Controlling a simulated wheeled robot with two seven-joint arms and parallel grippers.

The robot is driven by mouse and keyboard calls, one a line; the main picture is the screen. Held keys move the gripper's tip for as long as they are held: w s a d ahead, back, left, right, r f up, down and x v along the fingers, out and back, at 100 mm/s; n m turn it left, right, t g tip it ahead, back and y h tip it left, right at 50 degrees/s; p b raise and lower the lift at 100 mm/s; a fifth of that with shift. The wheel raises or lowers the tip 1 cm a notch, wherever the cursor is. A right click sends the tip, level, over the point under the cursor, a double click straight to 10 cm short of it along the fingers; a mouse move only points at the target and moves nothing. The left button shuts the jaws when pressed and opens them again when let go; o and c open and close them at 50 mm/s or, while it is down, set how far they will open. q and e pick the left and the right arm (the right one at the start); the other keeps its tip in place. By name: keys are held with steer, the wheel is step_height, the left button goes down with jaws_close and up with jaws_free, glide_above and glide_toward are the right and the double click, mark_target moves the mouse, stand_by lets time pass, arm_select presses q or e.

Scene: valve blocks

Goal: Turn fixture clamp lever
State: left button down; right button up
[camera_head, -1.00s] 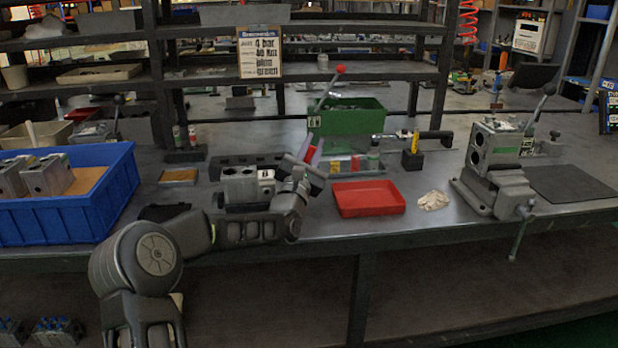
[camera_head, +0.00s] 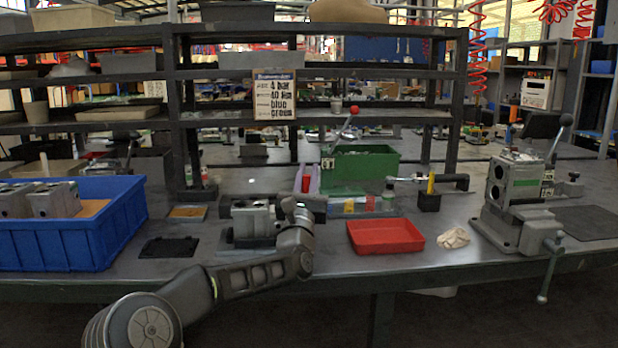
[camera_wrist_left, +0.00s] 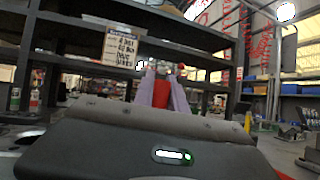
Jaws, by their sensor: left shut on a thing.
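The left fixture holds a grey valve block (camera_head: 252,215) with round bores, on a base on the bench. My left gripper (camera_head: 308,180) is just right of and behind the block, its pinkish-purple fingers pointing away from me. In the left wrist view, the two fingers of this gripper (camera_wrist_left: 163,93) close on a red grip (camera_wrist_left: 161,94), which seems to be the clamp lever's handle. The rest of that lever is hidden behind my wrist and the gripper body. My right gripper is in neither view.
A red tray (camera_head: 385,236) lies to the right, then a pale cloth (camera_head: 453,238) and a grey vise-like fixture (camera_head: 515,195). A blue bin (camera_head: 75,240) stands at the left.

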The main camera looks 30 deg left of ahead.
mark_target(306, 187)
arm_select(q)
steer(key=shift+f, duration=0.1)
steer(key=c, duration=1.3)
jaws_free()
steer(key=shift+c, duration=0.2)
steer(key=shift+v, duration=3.85)
steer(key=shift+s, duration=0.1)
